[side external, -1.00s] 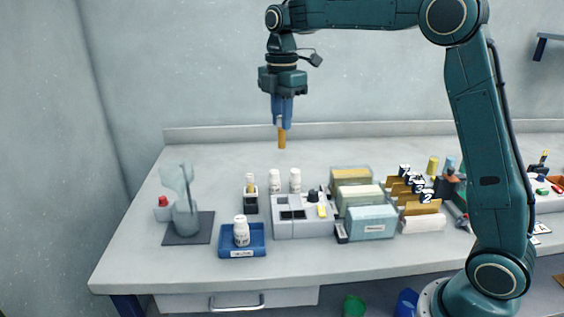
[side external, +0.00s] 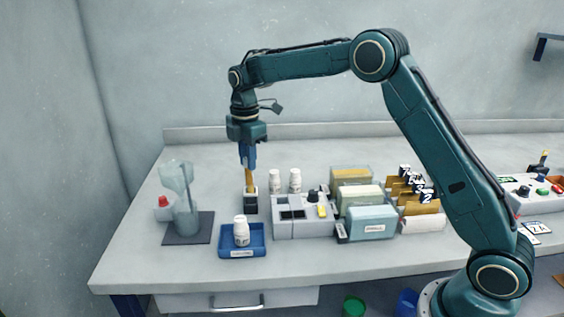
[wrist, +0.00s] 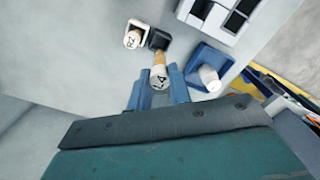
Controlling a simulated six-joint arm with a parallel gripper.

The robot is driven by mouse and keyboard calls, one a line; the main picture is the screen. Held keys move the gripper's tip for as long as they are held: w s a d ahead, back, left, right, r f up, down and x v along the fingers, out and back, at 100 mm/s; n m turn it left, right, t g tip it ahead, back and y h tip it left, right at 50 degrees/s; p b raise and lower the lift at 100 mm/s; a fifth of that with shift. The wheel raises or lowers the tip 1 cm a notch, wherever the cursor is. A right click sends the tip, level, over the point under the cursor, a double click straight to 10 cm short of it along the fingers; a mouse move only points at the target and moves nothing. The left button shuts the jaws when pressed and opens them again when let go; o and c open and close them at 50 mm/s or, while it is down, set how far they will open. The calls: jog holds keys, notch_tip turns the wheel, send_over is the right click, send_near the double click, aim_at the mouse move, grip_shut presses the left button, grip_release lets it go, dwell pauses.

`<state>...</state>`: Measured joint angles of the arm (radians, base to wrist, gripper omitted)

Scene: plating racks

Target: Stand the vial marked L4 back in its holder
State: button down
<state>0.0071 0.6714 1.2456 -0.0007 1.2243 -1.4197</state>
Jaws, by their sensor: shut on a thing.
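My gripper (side external: 249,163) is shut on an amber vial (side external: 249,182) that hangs upright, its pale top, marked with a 4, facing me between the fingers in the wrist view (wrist: 160,77). A small dark holder (side external: 250,205) stands directly below the vial. It also shows in the wrist view (wrist: 159,38), right at the vial's lower end. I cannot tell whether the vial's tip is just above the holder or inside its mouth. Beside it in the wrist view is another white-topped vial (wrist: 132,39), its mark looking like L2; it is mostly hidden in the side view.
A blue tray (side external: 227,253) with a white bottle (side external: 241,232) stands in front. A grey device (side external: 285,230) stands close to the right, with two white bottles behind. A glass vessel on a dark mat (side external: 205,232) is at the left. The back of the bench is clear.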

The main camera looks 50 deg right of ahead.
aim_at(250, 184)
jog(key=shift+f, duration=0.3)
dwell(0.4)
jog(key=shift+f, duration=3.15)
jog(key=shift+f, duration=0.35)
jog(key=c, duration=1.2)
grip_release()
jog(key=shift+r, duration=0.1)
notch_tip(250, 184, up, 13)
jog(key=shift+f, duration=0.1)
jog(key=shift+r, duration=0.4)
